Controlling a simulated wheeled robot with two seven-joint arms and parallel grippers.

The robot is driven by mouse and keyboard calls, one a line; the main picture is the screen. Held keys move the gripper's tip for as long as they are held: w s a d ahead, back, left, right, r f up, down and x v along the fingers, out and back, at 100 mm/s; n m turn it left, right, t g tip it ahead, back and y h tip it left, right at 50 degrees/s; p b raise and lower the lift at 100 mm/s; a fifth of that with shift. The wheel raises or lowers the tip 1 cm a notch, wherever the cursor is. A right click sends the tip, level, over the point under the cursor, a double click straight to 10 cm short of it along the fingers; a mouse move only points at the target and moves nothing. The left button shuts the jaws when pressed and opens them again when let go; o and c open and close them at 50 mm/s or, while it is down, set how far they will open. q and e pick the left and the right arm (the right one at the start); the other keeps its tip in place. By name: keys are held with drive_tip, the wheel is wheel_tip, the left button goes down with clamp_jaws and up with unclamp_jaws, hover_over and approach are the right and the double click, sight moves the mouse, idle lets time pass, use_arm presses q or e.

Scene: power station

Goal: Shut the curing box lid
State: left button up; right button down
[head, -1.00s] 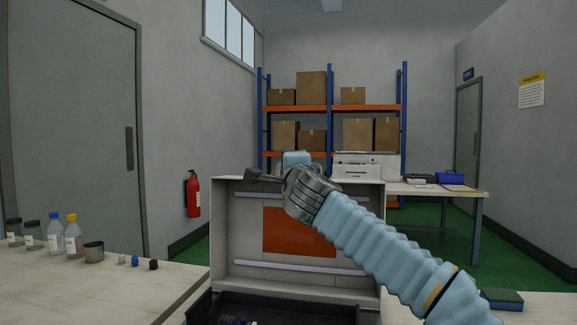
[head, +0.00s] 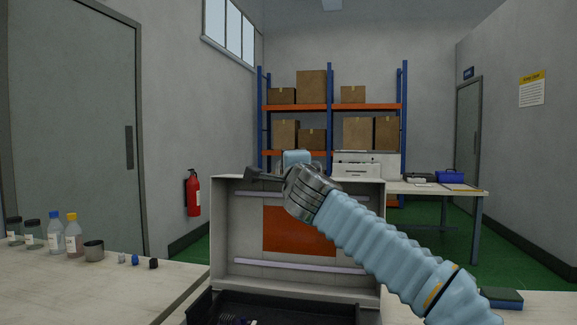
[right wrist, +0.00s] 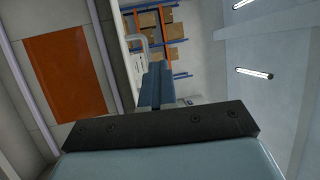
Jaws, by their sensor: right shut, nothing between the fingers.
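The curing box lid (head: 230,240) stands upright and open in the head view, its pale inner face with an orange panel (head: 285,230) turned toward me. The dark base of the box (head: 290,308) lies below it at the bottom edge, partly cut off. My right gripper (head: 252,175) is at the lid's top edge, left of the middle, shut and empty. Whether it touches the lid is not clear. My right arm covers the lid's right part. In the right wrist view the orange panel (right wrist: 68,75) shows at left, beside the gripper. My left gripper is not in view.
Behind the lid are a table (head: 430,190) and shelves with cartons (head: 312,86).

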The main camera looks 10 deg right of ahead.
idle(0.6)
drive_tip(key=c, duration=1.1)
unclamp_jaws()
drive_tip(key=s+b, duration=0.1)
drive_tip(key=s, duration=0.3)
drive_tip(key=s+f+b, duration=0.1)
drive_tip(key=s, duration=0.4)
drive_tip(key=s+d+f+b, duration=0.1)
drive_tip(key=s+b, duration=0.1)
drive_tip(key=s, duration=0.2)
drive_tip(key=shift+s+d, duration=0.1)
drive_tip(key=shift+s, duration=0.2)
drive_tip(key=shift+c, duration=0.5)
